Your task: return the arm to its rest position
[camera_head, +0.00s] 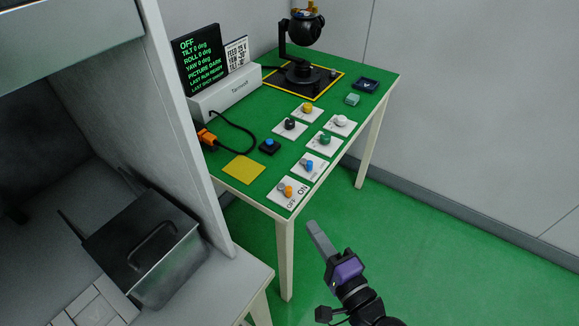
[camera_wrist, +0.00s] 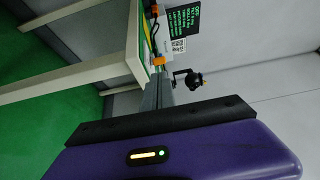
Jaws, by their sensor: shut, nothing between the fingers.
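My gripper (camera_head: 318,238) is at the lower middle of the head view, shut and empty. It is in front of the green table's near right edge, over the green floor, apart from the table. In the wrist view my gripper's fingers (camera_wrist: 158,92) point toward the table and its devices. The purple wrist body fills the lower part of that view. My arm comes in from the bottom edge of the head view.
The green table (camera_head: 226,158) holds several white control plates, a black gimbal camera (camera_head: 306,27), a display (camera_head: 203,60) reading OFF and PICTURE DARK, and a yellow pad (camera_head: 244,169). A metal box (camera_head: 160,262) stands at lower left. Floor (camera_head: 400,230) right of the table is clear.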

